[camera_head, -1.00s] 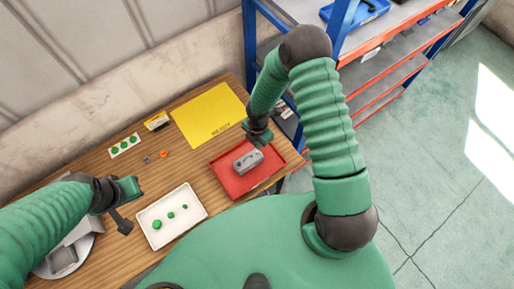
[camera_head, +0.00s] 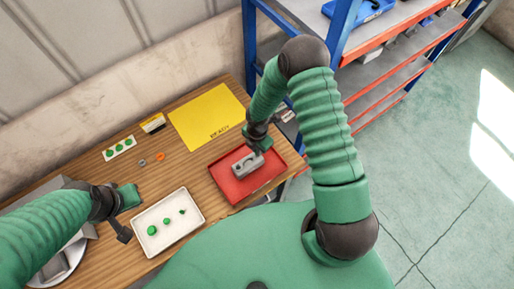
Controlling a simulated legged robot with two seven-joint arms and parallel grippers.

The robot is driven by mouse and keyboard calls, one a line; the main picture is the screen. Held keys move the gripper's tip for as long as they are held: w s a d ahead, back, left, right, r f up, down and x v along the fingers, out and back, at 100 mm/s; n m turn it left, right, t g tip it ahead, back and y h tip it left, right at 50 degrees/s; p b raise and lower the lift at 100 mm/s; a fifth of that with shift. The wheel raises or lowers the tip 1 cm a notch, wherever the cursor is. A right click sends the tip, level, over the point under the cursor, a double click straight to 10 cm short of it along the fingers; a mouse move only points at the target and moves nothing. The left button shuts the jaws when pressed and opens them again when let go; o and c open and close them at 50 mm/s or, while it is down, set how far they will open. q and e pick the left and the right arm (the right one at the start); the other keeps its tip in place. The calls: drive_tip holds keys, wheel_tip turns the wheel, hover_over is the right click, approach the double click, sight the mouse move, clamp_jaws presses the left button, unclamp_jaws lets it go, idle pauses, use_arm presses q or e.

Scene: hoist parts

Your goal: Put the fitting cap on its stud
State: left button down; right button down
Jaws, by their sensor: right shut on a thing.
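Three green caps (camera_head: 167,221) of different sizes lie in a white tray (camera_head: 190,224) at the front of the table. A grey block-like part (camera_head: 245,165) sits in a red tray (camera_head: 228,188). I cannot make out a stud on it. My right gripper (camera_head: 261,147) reaches down to the part's upper right end and is shut on it; its fingertips are small and partly hidden. My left gripper (camera_head: 128,215) hangs left of the white tray, above the table. Its jaws are too unclear to read.
A yellow mat marked READY (camera_head: 208,115) lies behind the red tray. A white strip with green pieces (camera_head: 119,148), a grey ring (camera_head: 142,162) and an orange ring (camera_head: 160,156) lie at the back left. A shelf rack (camera_head: 340,45) stands behind right.

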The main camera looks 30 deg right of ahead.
drive_tip(key=shift+s, duration=0.1)
idle(0.3)
drive_tip(key=shift+f, duration=0.2)
drive_tip(key=shift+f+b, duration=0.45)
drive_tip(key=shift+f, duration=0.25)
idle(0.6)
drive_tip(key=shift+f+b, duration=0.35)
drive_tip(key=shift+f, duration=0.15)
drive_tip(key=c, duration=1.4)
unclamp_jaws()
